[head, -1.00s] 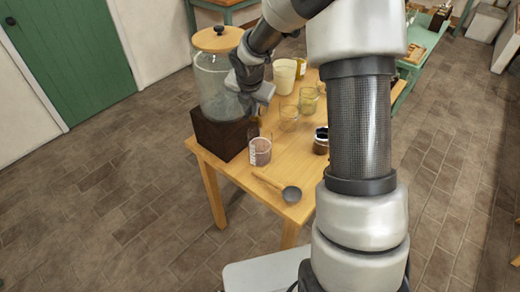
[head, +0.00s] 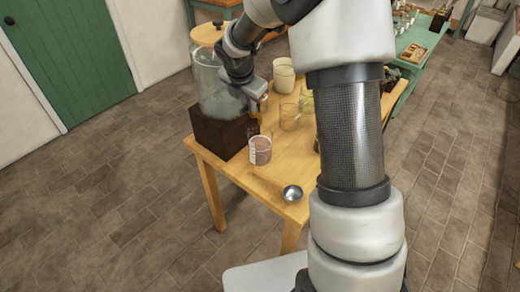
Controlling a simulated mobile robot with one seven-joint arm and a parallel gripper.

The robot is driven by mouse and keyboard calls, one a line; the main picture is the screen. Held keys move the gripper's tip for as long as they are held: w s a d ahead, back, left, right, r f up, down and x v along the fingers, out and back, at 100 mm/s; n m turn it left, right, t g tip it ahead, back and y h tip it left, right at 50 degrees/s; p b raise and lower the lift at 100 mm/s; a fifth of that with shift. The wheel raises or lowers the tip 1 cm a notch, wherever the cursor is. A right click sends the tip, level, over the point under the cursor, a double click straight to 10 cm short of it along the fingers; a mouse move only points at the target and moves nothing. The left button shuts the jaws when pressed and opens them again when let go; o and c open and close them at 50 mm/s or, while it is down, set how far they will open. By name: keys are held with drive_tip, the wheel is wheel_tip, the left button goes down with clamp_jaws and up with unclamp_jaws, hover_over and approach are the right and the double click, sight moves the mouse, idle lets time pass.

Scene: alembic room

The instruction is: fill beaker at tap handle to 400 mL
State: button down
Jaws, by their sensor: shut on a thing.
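The beaker (head: 260,151) stands upright on the wooden table at its left corner, in front of the dark base under the large glass dispenser (head: 213,92). White marks show on its side and its contents look pinkish brown; the level cannot be read. My gripper (head: 262,101) is at the right front of the dispenser, above and behind the beaker, at the tap. It appears shut on the tap handle, which my wrist and fingers mostly hide. The gripper does not touch the beaker.
The dispenser stands on a dark wooden block (head: 219,134). Glass cups (head: 290,117) and a cream jar (head: 284,76) stand further back on the table (head: 225,173). A ladle (head: 292,193) lies at the front corner. My arm covers the table's right side. Floor at left is clear.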

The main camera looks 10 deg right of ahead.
drive_tip(key=shift+w+a+f+m+b, duration=0.1)
drive_tip(key=shift+w+a+m+b, duration=0.05)
drive_tip(key=shift+m+b, duration=0.3)
drive_tip(key=shift+m+h, duration=0.4)
drive_tip(key=shift+m, duration=0.05)
drive_tip(key=shift+w, duration=0.1)
idle(0.3)
drive_tip(key=c, duration=1.3)
unclamp_jaws()
drive_tip(key=shift+r, duration=0.2)
drive_tip(key=shift+o, duration=0.7)
drive_tip(key=shift+a+r, duration=0.1)
drive_tip(key=shift+w, duration=0.1)
drive_tip(key=c, duration=0.4)
drive_tip(key=shift+o, duration=0.2)
